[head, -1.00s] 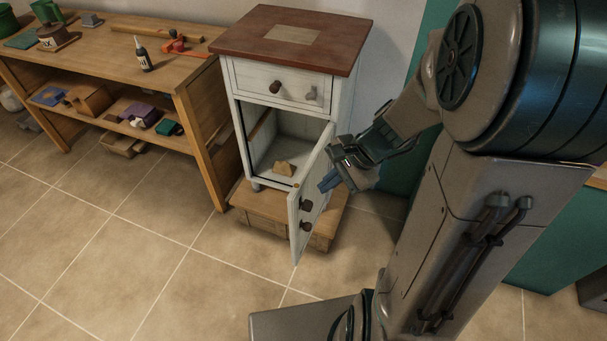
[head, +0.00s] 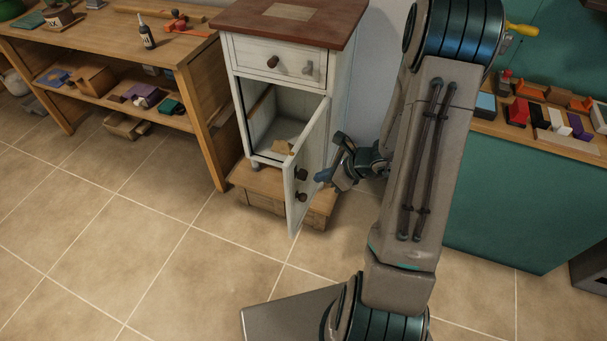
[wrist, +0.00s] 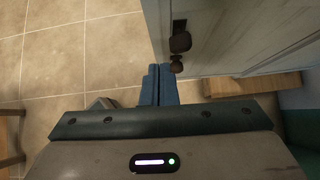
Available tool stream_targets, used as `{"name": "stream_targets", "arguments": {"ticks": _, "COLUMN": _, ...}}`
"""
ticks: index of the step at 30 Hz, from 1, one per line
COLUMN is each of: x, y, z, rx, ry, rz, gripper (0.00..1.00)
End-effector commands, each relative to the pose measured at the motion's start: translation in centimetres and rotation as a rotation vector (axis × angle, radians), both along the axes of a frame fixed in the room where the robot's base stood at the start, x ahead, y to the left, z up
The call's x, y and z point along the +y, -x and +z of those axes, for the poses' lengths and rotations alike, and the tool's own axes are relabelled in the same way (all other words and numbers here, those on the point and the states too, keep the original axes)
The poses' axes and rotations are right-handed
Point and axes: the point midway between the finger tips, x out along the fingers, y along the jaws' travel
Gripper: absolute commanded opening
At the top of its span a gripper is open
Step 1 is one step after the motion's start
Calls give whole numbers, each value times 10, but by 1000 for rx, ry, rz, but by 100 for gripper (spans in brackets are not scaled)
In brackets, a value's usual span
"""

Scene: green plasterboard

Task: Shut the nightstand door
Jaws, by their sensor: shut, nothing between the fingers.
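The white nightstand (head: 231,95) with a brown top stands on a wooden plinth. Its lower door (head: 309,150) is open and swung outward, showing the compartment with a tan block (head: 277,147) inside.
A wooden shelf bench (head: 195,100) with tools and blocks stands left of the nightstand. The wooden plinth (head: 265,190) juts out under the door. A teal cabinet (head: 510,205) with colored blocks on top stands at right. The tiled floor in front is clear.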

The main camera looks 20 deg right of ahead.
Motion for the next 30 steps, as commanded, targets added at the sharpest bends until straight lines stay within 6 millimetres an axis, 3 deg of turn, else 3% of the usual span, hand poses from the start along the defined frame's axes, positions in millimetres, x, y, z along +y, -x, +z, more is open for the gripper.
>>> {"name": "stream_targets", "arguments": {"ticks": 5, "x": 24, "y": -16, "z": -28, "rx": 3, "ry": -2, "rz": 8, "gripper": 0}}
{"name": "stream_targets", "arguments": {"ticks": 12, "x": 50, "y": -37, "z": -24, "rx": -2, "ry": -1, "rz": 10, "gripper": 0}}
{"name": "stream_targets", "arguments": {"ticks": 24, "x": 55, "y": -41, "z": -25, "rx": -1, "ry": 0, "rz": 8, "gripper": 0}}
{"name": "stream_targets", "arguments": {"ticks": 25, "x": 34, "y": -42, "z": -25, "rx": -4, "ry": 3, "rz": 1, "gripper": 0}}
{"name": "stream_targets", "arguments": {"ticks": 30, "x": 56, "y": -43, "z": -26, "rx": -2, "ry": 0, "rz": 3, "gripper": 0}}
